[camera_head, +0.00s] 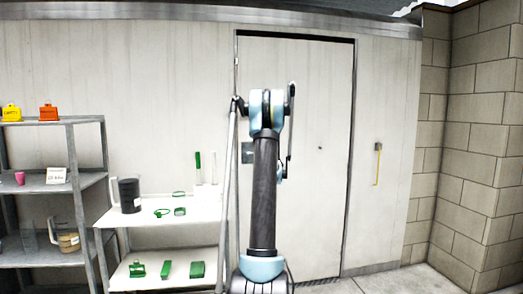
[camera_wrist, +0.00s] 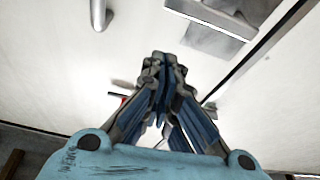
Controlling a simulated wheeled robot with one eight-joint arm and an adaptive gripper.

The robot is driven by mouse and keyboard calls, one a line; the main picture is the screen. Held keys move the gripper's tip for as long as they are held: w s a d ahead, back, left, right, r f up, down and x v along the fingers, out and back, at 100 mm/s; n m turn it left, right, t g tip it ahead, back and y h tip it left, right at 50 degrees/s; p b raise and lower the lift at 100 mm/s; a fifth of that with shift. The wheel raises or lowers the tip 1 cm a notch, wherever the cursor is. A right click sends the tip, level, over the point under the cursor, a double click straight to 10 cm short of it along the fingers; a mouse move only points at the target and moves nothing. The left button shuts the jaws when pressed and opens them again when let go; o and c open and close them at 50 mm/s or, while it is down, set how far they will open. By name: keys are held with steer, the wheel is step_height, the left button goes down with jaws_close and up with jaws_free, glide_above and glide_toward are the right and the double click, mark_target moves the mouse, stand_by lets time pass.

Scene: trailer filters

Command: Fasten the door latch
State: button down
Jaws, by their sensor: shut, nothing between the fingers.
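The pale door (camera_head: 320,150) stands in the wall, and it appears closed. A grey metal plate (camera_head: 247,153), which looks like latch hardware, sits at its left edge, partly hidden by my arm. In the wrist view a bright metal bracket (camera_wrist: 212,36) sits at the upper right beside the dark door seam; I cannot tell whether the latch is fastened. My gripper (camera_wrist: 163,62) is shut and empty, pointing toward the pale surface below and left of the bracket, apart from it. In the head view my arm hides the gripper.
A grey shelf rack (camera_head: 85,160) and a white shelf unit (camera_head: 160,213) with green items and a dark jug (camera_head: 129,195) stand at the left. A small box with a yellow strap (camera_head: 377,165) hangs right of the door. A block wall (camera_head: 480,140) closes the right side.

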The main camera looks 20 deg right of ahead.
steer(key=v, duration=0.6)
steer(key=shift+s+a, duration=0.25)
steer(key=shift+s, duration=0.1)
steer(key=shift+f, duration=0.15)
steer(key=s+a+f+m+g+h, duration=0.1)
steer(key=s+a+m+g+h, duration=0.1)
steer(key=s+a+g, duration=0.45)
steer(key=s+a+f+m+g+h, duration=0.1)
steer(key=s+a+f, duration=0.15)
steer(key=s, duration=0.65)
steer(key=s+a+f+n+g+y, duration=0.1)
steer(key=s+a+f+g, duration=0.3)
steer(key=s, duration=1)
steer(key=s+a+f+n+g+y, duration=0.1)
steer(key=s+a+f+g, duration=0.3)
steer(key=s+a+f, duration=0.5)
steer(key=s+a+f+n+g+y, duration=0.1)
steer(key=s+a+f+g+y, duration=0.2)
steer(key=s, duration=1.7)
steer(key=a+f+g, duration=0.1)
steer(key=a+f, duration=0.3)
steer(key=f, duration=0.3)
steer(key=shift+s+n+y, duration=0.3)
steer(key=shift+s, duration=0.05)
